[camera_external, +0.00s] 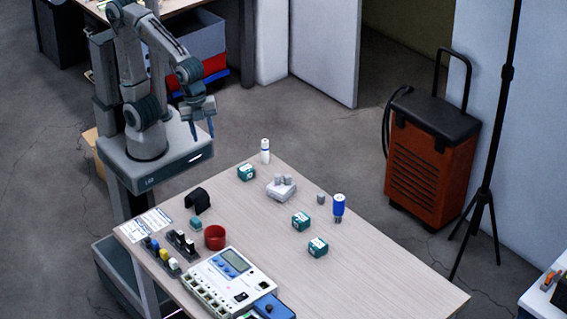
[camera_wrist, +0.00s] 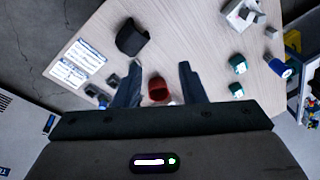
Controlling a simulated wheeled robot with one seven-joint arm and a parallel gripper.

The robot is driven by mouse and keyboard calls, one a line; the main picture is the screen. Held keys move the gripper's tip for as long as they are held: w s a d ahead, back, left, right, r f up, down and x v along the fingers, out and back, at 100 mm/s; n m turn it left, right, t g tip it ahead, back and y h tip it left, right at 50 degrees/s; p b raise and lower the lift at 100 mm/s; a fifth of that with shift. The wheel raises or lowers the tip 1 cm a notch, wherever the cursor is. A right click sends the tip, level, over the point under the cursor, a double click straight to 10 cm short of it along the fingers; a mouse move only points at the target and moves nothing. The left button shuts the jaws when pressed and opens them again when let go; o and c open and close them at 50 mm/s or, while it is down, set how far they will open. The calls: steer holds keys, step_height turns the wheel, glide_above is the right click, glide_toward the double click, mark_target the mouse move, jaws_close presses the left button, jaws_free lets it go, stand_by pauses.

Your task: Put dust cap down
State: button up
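My gripper (camera_external: 203,136) is raised off the table's back left edge, fingers pointing down. In the wrist view its fingers (camera_wrist: 159,75) stand apart with nothing held between them. I cannot tell for sure which thing is the dust cap. A small grey cylinder (camera_external: 320,198) stands on the table left of a blue-topped bulb-like part (camera_external: 338,207); it also shows in the wrist view (camera_wrist: 271,32). A red cup (camera_external: 215,237) stands on the table and shows between and below the fingers in the wrist view (camera_wrist: 158,89).
The wooden table (camera_external: 390,285) holds a black curved holder (camera_external: 198,200), a white device with a screen (camera_external: 230,285), connector racks (camera_external: 165,255), several teal boxes (camera_external: 301,220), a grey-white block (camera_external: 281,188) and a white bottle (camera_external: 265,150). The front right is bare.

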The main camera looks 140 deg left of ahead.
steer(key=s+d+f+n, duration=0.2)
steer(key=s+d+n, duration=0.2)
steer(key=s+n, duration=0.2)
steer(key=shift+s+d+t, duration=0.15)
steer(key=shift+s+t, duration=0.25)
steer(key=shift+s, duration=0.65)
